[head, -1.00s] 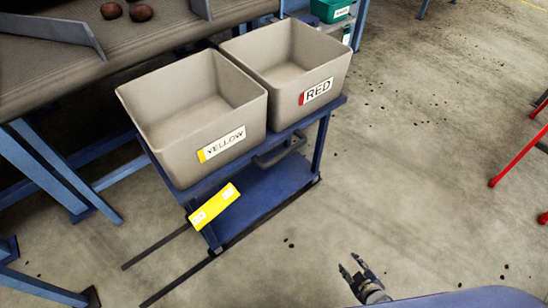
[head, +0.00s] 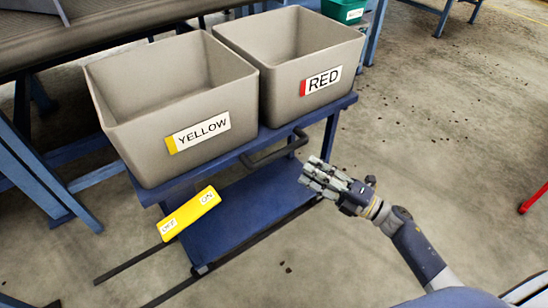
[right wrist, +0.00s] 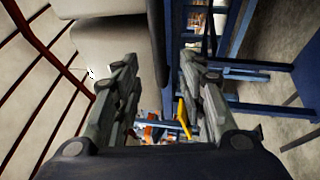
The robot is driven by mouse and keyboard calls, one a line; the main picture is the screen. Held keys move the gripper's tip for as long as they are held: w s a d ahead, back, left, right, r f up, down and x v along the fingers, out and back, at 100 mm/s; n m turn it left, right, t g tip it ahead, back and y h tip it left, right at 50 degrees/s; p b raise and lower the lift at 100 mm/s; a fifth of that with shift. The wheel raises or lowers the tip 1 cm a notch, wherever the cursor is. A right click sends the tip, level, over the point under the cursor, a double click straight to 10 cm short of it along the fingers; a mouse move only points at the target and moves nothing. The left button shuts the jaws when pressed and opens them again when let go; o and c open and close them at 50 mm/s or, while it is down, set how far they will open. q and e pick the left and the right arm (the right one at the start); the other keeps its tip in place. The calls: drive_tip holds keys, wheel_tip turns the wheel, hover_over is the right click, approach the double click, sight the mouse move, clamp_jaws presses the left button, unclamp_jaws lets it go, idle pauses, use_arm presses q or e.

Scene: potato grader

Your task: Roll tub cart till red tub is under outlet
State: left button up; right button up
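The blue tub cart (head: 232,222) carries two open grey tubs. The tub labelled YELLOW (head: 120,140) is at the left, and the tub labelled RED (head: 342,52) is at the right; both look empty. A dark handle bar (head: 277,152) sticks out from the cart's near side below the tubs. A yellow plate (head: 188,212) marked OFF and ON is low on the cart's left end. My right gripper (head: 310,178) is right of the handle, apart from it in the picture. Its fingers are spread and empty in the right wrist view (right wrist: 158,66). My left gripper is out of view. I cannot identify an outlet.
Dark rails (head: 130,266) run along the floor under the cart and past its left end. A conveyor belt (head: 95,35) on blue legs stands behind the cart. A green bin (head: 343,10) is at the back. Open floor (head: 440,130) lies at the right.

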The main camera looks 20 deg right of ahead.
sight(279, 153)
drive_tip(key=x, duration=1)
drive_tip(key=shift+w+a+r, duration=0.15)
drive_tip(key=shift+w+a, duration=0.1)
clamp_jaws()
